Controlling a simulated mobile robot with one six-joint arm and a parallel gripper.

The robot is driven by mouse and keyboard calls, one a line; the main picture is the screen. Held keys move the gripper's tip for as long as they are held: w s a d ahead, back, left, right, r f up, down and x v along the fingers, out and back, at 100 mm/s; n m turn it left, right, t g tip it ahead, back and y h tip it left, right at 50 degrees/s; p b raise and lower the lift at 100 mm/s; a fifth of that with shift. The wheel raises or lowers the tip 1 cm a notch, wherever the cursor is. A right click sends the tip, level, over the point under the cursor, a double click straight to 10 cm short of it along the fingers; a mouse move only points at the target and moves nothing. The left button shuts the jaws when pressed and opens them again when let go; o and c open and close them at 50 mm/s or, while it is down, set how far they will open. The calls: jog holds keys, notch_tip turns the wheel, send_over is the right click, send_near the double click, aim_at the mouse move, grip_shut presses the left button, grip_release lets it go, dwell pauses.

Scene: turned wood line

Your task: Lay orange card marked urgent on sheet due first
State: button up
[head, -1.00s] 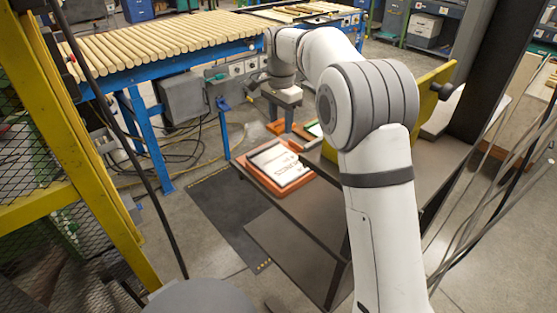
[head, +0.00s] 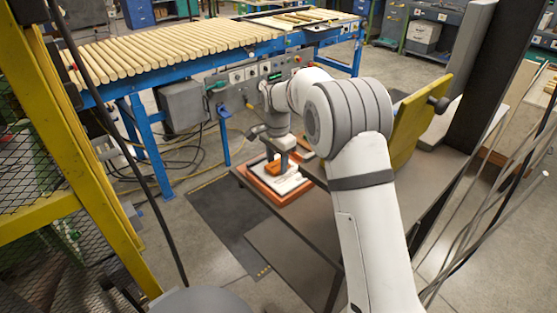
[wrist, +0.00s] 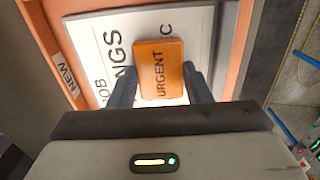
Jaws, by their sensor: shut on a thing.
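The orange card marked URGENT (wrist: 160,72) is between the two fingers of my gripper (wrist: 161,78), which is shut on it. In the head view the card (head: 272,169) shows at the fingers of my gripper, over a white sheet (head: 292,184). The sheet also shows in the wrist view (wrist: 115,45), with large black letters partly covered by the card. It lies in an orange tray (wrist: 52,40) labelled NEW, seen in the head view (head: 262,190). I cannot tell whether the card touches the sheet. The sheet's full wording is hidden.
The tray sits at the left end of a dark table (head: 312,211). A yellow panel (head: 413,120) stands on the table to the right. A roller line with wooden rods (head: 170,48) runs behind. A yellow frame with mesh (head: 60,150) stands at left.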

aim_at(277, 165)
jog(key=shift+f, duration=0.15)
jog(key=o, duration=1)
jog(key=shift+c, duration=0.2)
notch_tip(277, 165, up, 12)
jog(key=b, duration=0.1)
jog(key=shift+r, duration=0.2)
